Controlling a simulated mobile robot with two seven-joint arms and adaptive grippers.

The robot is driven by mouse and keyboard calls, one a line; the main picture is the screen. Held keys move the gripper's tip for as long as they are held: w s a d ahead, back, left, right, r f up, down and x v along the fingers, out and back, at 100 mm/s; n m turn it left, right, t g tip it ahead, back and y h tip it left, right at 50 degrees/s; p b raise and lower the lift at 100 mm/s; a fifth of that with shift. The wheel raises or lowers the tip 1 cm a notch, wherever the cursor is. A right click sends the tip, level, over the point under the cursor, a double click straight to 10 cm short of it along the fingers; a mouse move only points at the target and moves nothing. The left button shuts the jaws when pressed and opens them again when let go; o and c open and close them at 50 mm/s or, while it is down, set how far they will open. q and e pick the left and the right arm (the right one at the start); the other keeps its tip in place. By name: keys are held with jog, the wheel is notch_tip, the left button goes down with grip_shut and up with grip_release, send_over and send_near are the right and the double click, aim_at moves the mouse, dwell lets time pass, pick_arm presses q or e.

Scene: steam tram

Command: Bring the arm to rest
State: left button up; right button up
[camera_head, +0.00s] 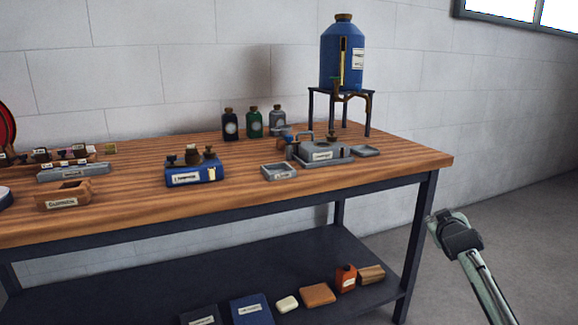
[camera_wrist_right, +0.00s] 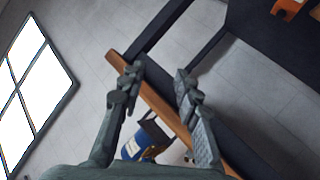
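My right arm (camera_head: 480,275) comes in at the lower right of the head view, beside the right end of the workbench. In the right wrist view my right gripper (camera_wrist_right: 160,72) is open. Its two fingers stand apart with nothing held between them. The wooden bench edge (camera_wrist_right: 160,103) shows behind the fingers, and I see no contact. My left arm and left gripper are not in view.
The workbench (camera_head: 260,203) carries a blue tank (camera_head: 342,57) on a stand, three bottles, a blue device (camera_head: 194,175), a grey device (camera_head: 320,151) and small trays. Its lower shelf (camera_head: 150,280) holds several items. Floor right of the bench is clear.

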jog(key=s+a+f+m+g+y, duration=0.1)
jog(key=s+a+f+g, duration=0.25)
jog(key=s+f, duration=0.8)
jog(key=s+a+f+g+y, duration=0.1)
jog(key=s+a+f+g, duration=0.25)
jog(key=s+f, duration=0.8)
jog(key=s+a+f+g, duration=0.1)
jog(key=s+a+f, duration=0.1)
jog(key=s+f, duration=0.3)
jog(key=s+a+f+g+y, duration=0.1)
jog(key=s+f, duration=0.5)
jog(key=s, duration=0.6)
jog(key=s+a+f+g, duration=0.2)
jog(key=s+a+f, duration=0.2)
jog(key=s, duration=0.4)
jog(key=shift+s+f+y, duration=0.3)
jog(key=shift+s+f, duration=0.05)
jog(key=shift+f, duration=0.35)
jog(key=shift+d, duration=0.1)
